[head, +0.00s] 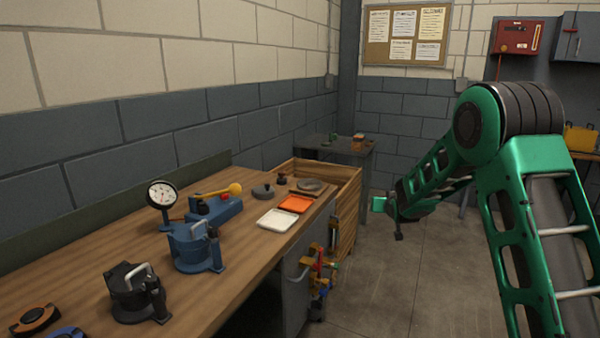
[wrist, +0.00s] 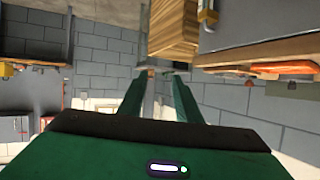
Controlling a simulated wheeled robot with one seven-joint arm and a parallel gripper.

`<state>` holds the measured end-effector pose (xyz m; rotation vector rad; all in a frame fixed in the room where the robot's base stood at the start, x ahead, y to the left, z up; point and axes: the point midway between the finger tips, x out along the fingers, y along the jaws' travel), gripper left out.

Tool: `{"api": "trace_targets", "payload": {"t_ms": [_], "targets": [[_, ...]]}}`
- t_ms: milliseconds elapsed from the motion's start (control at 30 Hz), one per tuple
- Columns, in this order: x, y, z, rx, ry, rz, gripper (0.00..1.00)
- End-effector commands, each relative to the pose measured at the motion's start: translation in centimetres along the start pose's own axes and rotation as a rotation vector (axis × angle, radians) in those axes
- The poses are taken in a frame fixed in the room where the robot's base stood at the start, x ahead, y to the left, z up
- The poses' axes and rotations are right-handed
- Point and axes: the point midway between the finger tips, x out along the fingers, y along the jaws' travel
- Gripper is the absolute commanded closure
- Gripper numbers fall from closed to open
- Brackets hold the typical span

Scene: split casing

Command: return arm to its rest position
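My green arm is raised on the right of the head view, bent at its elbow. My gripper (head: 380,204) hangs over open floor to the right of the workbench (head: 110,255), apart from everything around it. In the wrist view, the two green fingers of my gripper (wrist: 160,76) stand apart with a clear gap. I see nothing held between them.
The bench bears a dial gauge (head: 162,194), a blue casing (head: 194,250), a black casing (head: 137,292), a white tray (head: 277,220) and an orange tray (head: 296,204). A wooden crate (head: 348,205) stands beyond its end. Floor (head: 385,285) is clear.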

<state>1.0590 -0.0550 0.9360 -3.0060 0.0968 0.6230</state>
Motion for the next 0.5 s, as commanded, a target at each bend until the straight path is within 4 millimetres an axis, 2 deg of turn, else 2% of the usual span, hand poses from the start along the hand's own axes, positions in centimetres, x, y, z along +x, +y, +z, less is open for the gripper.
{"api": "trace_targets", "payload": {"t_ms": [33,233,500], "targets": [[-2.0,0.3,-0.6,0.003,-0.027,0.004,0.69],[-9.5,1.3,-0.4,0.001,-0.17,0.015,0.69],[-20.7,2.3,1.9,-0.016,-0.362,0.014,0.69]]}}
